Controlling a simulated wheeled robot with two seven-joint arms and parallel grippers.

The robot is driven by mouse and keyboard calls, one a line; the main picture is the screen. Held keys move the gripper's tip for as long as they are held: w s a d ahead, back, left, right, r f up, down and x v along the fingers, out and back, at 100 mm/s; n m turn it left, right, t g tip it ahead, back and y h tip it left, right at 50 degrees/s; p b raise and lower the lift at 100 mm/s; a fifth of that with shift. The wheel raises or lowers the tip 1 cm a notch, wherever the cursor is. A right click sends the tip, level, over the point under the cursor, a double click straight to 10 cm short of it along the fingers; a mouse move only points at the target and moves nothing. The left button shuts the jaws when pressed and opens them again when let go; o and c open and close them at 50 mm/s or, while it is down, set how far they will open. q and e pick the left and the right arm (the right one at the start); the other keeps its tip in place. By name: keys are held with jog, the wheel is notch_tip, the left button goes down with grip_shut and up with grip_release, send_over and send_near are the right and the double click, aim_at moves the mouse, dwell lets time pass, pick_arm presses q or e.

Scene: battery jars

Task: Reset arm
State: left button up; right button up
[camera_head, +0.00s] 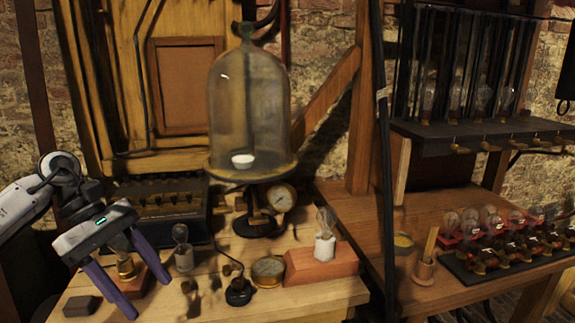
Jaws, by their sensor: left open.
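My left gripper (150,299) comes in from the left, pointing down over the left end of the wooden table (290,306). Its two purple fingers are spread apart. A bulb on a brass socket (125,267) with a wooden base shows between the fingers in this view; I cannot tell whether they touch it. A small bulb in a grey holder (184,257) stands just right of the gripper. A bulb in a white holder (324,246) stands upright on a reddish block (320,266). My right gripper is not in view.
A glass bell jar (248,110) covers a white cup (242,161) at the back, with a gauge (281,197) below. A dark block (82,306) lies at front left. A dark post (384,170) stands before the right bench, with a bulb rack (470,265).

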pick_arm(q)
jog(key=s+d+f+n+t+h, duration=0.15)
jog(key=d+n+t+h, duration=0.35)
jog(key=d+n, duration=0.6)
jog(key=s+d+f+n+t+h, duration=0.1)
jog(key=d+f+n+t+h, duration=0.25)
jog(key=d+n+h, duration=0.65)
jog(key=s+a+f+n+t+y, duration=0.1)
jog(key=a+f+n+t+y, duration=0.35)
jog(key=n, duration=0.75)
jog(key=s+a+f+n+t+y, duration=0.15)
jog(key=f+n+t+y, duration=0.35)
jog(key=f+n+y, duration=0.55)
jog(key=s+a+f+n+g+y, duration=0.2)
jog(key=s+f+n+g, duration=0.2)
jog(key=s+f+n, duration=0.2)
jog(key=s+a+f+n+g+y, duration=0.2)
jog(key=s+f+n, duration=0.4)
jog(key=s+f, duration=0.4)
jog(key=shift+s+a+g, duration=0.7)
jog(key=shift+s+g, duration=0.2)
jog(key=shift+s, duration=0.05)
